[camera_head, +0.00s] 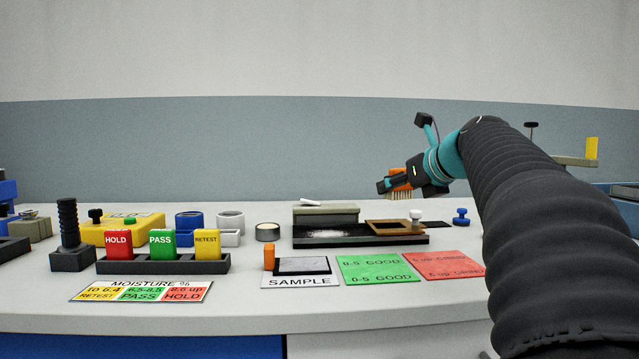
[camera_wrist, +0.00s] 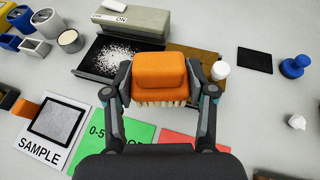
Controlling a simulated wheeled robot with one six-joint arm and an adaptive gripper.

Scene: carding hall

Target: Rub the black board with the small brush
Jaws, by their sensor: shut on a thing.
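My gripper (camera_head: 395,184) is shut on the small brush, which has an orange body (camera_wrist: 160,72) and pale bristles pointing down. In the head view the brush (camera_head: 398,194) hangs above the right part of the bench equipment, apart from the surface. The black board (camera_wrist: 92,62) lies on the bench, with a patch of white specks (camera_wrist: 118,54) on its left part. In the head view its dark front edge (camera_head: 350,240) shows below the grey box. In the wrist view the brush and gripper hide part of the board's right side.
A grey box (camera_head: 325,215) stands behind the board, and a brown plate (camera_head: 385,227) with a white knob (camera_head: 416,214) is at its right. Sample, green (camera_head: 378,268) and red (camera_head: 443,264) cards lie in front. A blue knob (camera_head: 461,217) stands to the right.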

